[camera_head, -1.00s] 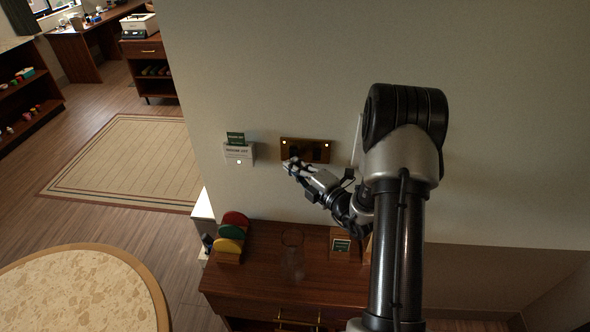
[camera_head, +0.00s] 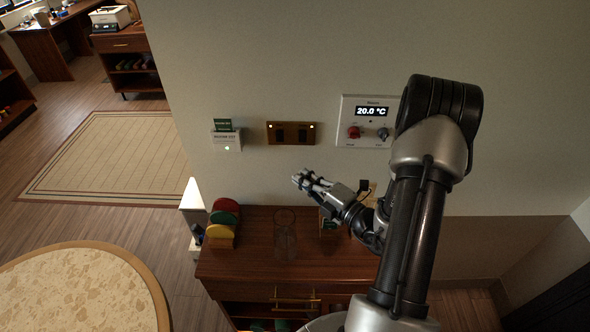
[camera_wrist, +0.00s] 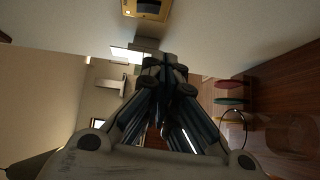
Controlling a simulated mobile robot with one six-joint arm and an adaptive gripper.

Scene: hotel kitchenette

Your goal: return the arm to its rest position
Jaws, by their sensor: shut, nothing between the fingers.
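My gripper (camera_head: 298,180) is in the head view, in front of the wall and above the wooden cabinet (camera_head: 262,262). It is shut and holds nothing. In the wrist view its closed fingers (camera_wrist: 165,75) point toward the wall and the room beyond. My arm reaches up from the lower right of the head view and bends at a raised elbow. The gripper is apart from the brass switch plate (camera_head: 291,133), which is on the wall above it.
A thermostat panel (camera_head: 362,112) reading 20.0 °C is partly hidden by my arm. A card holder (camera_head: 227,140) is left of the switches. A clear glass (camera_head: 285,238) and coloured discs (camera_head: 224,218) stand on the cabinet. A round table (camera_head: 75,290) is at lower left.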

